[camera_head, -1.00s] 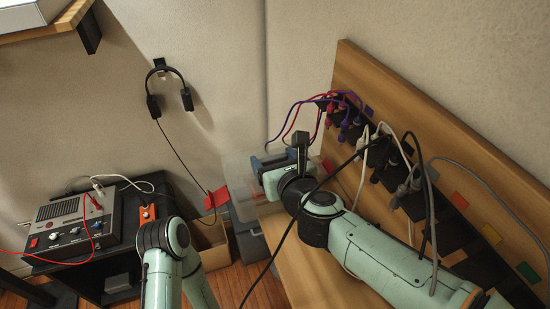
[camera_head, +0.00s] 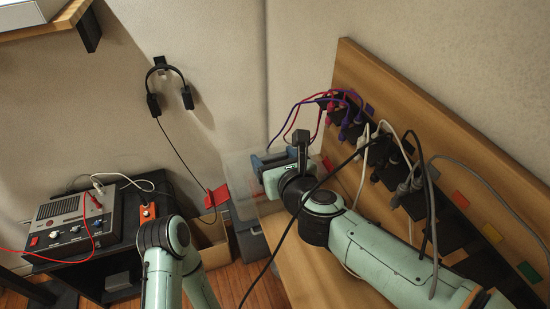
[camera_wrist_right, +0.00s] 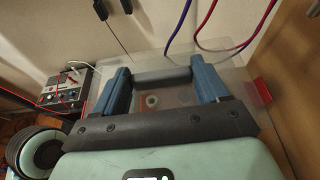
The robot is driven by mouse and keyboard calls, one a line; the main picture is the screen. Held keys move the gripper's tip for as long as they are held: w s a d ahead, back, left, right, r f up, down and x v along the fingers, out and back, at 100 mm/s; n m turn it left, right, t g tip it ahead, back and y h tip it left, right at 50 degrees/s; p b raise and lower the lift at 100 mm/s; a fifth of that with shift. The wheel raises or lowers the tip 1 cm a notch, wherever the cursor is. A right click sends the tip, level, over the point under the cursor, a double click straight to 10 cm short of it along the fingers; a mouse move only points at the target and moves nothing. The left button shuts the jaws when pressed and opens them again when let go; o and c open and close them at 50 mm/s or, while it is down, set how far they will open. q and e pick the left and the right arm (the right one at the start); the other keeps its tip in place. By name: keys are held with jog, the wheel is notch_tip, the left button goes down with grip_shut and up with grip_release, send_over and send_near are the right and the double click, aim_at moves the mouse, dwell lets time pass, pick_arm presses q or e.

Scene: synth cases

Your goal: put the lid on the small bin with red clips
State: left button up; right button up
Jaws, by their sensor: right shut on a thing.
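My right gripper (camera_wrist_right: 162,85) shows blue fingers in the wrist view, shut on the clear lid, a see-through sheet (camera_wrist_right: 240,92) spreading beyond both fingers. In the head view, my right gripper (camera_head: 277,160) is at the far end of the bench, with the pale lid (camera_head: 236,168) showing beside it. A red piece (camera_wrist_right: 262,90), perhaps a clip of the small bin, shows at the right edge of the sheet. The bin itself is mostly hidden by my gripper and lid; I cannot tell whether lid and bin touch. My left gripper is out of view; only its arm shows.
A grey container (camera_head: 252,243) and cardboard box (camera_head: 212,238) are on the floor. A control box (camera_head: 72,222) stands at left.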

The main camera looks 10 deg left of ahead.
jog(key=shift+f, duration=0.2)
dwell(0.7)
jog(key=shift+f+b, duration=0.3)
jog(key=shift+b, duration=0.15)
jog(key=shift+f+b, duration=0.45)
jog(key=o, duration=1.1)
jog(key=p+v, duration=0.2)
jog(key=v, duration=1.1)
jog(key=shift+p, duration=0.3)
jog(key=shift+s+d, duration=0.1)
jog(key=shift+s, duration=0.05)
